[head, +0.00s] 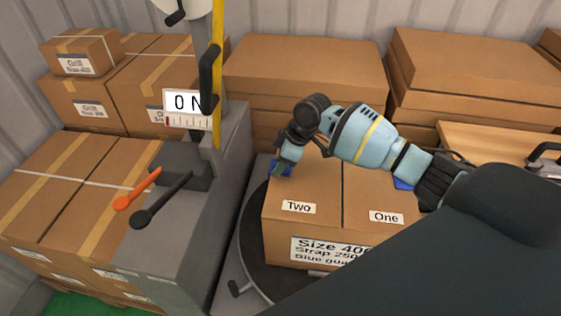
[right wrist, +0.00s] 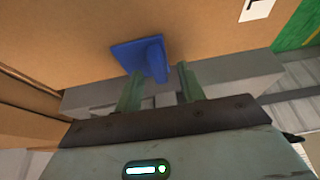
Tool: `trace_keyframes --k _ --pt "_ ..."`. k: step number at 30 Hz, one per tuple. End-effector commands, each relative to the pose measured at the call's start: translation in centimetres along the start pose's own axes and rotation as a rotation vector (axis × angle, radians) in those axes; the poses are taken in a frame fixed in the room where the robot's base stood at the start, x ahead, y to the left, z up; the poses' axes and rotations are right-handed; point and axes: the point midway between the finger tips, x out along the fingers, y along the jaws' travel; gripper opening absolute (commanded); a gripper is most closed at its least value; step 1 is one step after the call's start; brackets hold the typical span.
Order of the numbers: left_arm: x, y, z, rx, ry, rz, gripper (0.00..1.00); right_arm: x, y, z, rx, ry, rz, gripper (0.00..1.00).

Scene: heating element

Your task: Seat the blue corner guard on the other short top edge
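The carton (head: 330,185) stands on a dark round turntable (head: 250,240), its top marked "Two" and "One". A blue corner guard (head: 286,170) is at the top's left edge, partly hidden by my right gripper (head: 279,167). In the right wrist view this guard (right wrist: 127,56) lies flat against the cardboard at its edge, its raised fin between the fingertips. The fingers (right wrist: 158,76) stand apart with gaps beside the fin, so the right gripper is open. A second blue guard (head: 403,184) shows at the carton's right side, partly behind my arm. My left gripper is out of view.
A grey machine (head: 225,150) with a sign, an orange lever (head: 137,188) and a black lever (head: 160,200) stands left of the carton. Stacked cartons (head: 300,75) line the back and left. A wooden table (head: 490,145) is at the right.

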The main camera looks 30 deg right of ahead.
Motion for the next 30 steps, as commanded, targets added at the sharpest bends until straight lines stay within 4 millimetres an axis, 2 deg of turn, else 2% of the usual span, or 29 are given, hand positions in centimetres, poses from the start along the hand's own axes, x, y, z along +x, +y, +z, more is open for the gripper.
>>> trace_keyframes --k 4,7,15,21,30 --pt "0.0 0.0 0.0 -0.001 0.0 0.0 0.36 -0.1 0.0 0.0 0.0 0.0 0.001 0.39" --pt "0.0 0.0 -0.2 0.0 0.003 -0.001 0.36 -0.9 0.1 0.0 0.0 0.001 0.003 0.39" --pt "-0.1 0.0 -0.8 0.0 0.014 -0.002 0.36 -5.2 0.1 -0.1 -0.001 0.002 0.005 0.39" --pt "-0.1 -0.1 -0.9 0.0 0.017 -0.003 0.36 -7.3 0.0 0.0 -0.001 0.001 0.002 0.39" --pt "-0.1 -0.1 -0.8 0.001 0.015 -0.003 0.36 -7.8 0.0 0.0 0.0 0.0 0.0 0.39"
